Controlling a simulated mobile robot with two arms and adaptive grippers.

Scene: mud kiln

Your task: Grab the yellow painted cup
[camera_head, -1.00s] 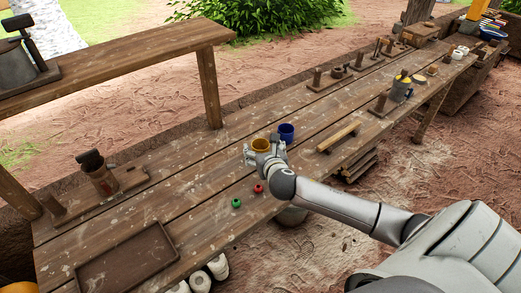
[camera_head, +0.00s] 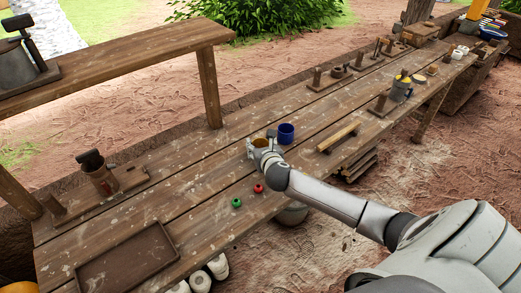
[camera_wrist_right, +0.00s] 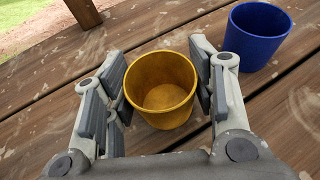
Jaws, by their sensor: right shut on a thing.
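The yellow painted cup (camera_head: 260,142) stands upright on the long wooden table, partly hidden behind my right gripper (camera_head: 262,149). In the right wrist view the yellow cup (camera_wrist_right: 162,95) sits between the two finger pads, open end up and looking empty. My right gripper is shut on the cup's sides. My left gripper is not in view.
A blue cup (camera_head: 286,133) stands close beside, to the right; it also shows in the right wrist view (camera_wrist_right: 257,38). A red piece (camera_head: 258,188) and a green piece (camera_head: 236,202) lie nearer. A wooden tray (camera_head: 128,257) lies at the front left.

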